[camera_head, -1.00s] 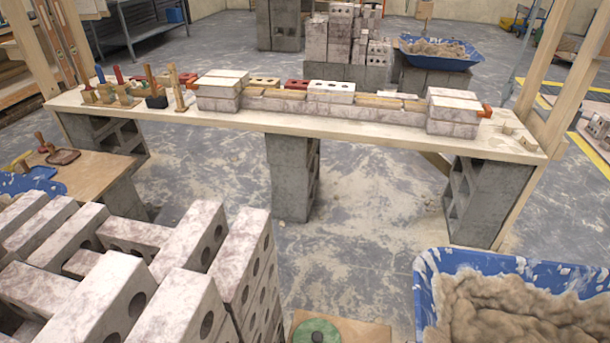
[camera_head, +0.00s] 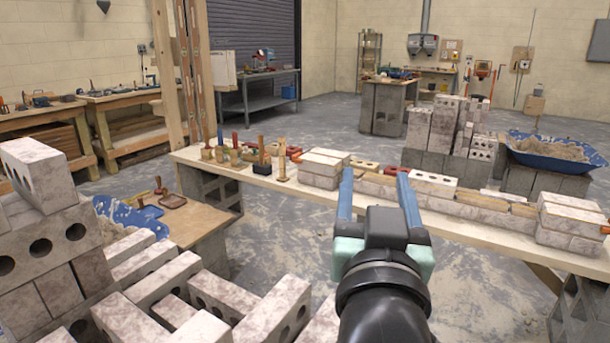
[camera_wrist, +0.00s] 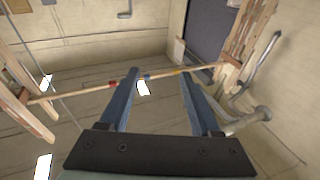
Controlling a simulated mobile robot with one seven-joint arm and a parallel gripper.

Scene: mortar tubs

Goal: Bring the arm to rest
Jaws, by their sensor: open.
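My gripper (camera_head: 376,188) is in the lower middle of the head view, with its two blue fingers apart and nothing between them. In that view the fingers overlap the plank bench with the bricks, but I cannot tell how far short of it they are. In the wrist view my gripper (camera_wrist: 157,88) also shows open and empty, facing pale walls and a dark shutter (camera_wrist: 212,40). My black wrist reaches up from the bottom edge of the head view.
The plank bench (camera_head: 300,195) on concrete blocks carries brick stacks (camera_head: 320,168) and several hand tools. A large pile of pale bricks (camera_head: 165,280) fills the lower left. A blue mortar tub (camera_head: 555,155) stands at the back right. Bare floor lies under the bench.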

